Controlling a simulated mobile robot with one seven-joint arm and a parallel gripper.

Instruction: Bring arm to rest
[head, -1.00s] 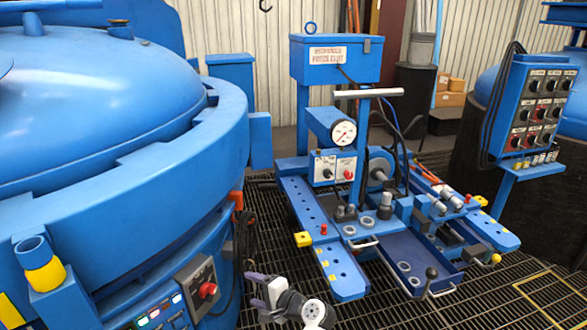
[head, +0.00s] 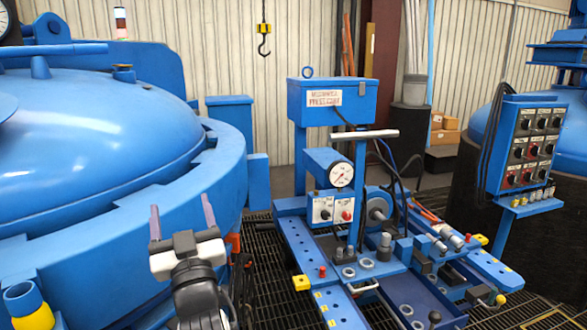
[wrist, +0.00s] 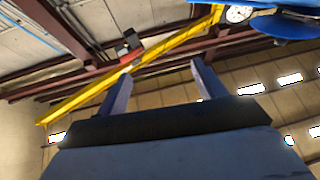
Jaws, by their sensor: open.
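My gripper (head: 182,219) is raised at the lower left of the head view, in front of the blue furnace vessel's rim. Its two fingers point up and stand wide apart, with nothing between them. In the wrist view, my gripper (wrist: 160,84) points up toward the ceiling, and its open fingers frame only roof beams and a yellow crane beam (wrist: 150,62). My arm below the gripper runs down to the bottom edge of the head view.
The blue furnace vessel (head: 80,140) fills the left side. A blue press cart (head: 333,103) with a gauge stands at centre right on the grating. A control panel (head: 528,145) stands at right. A crane hook (head: 264,42) hangs at the back.

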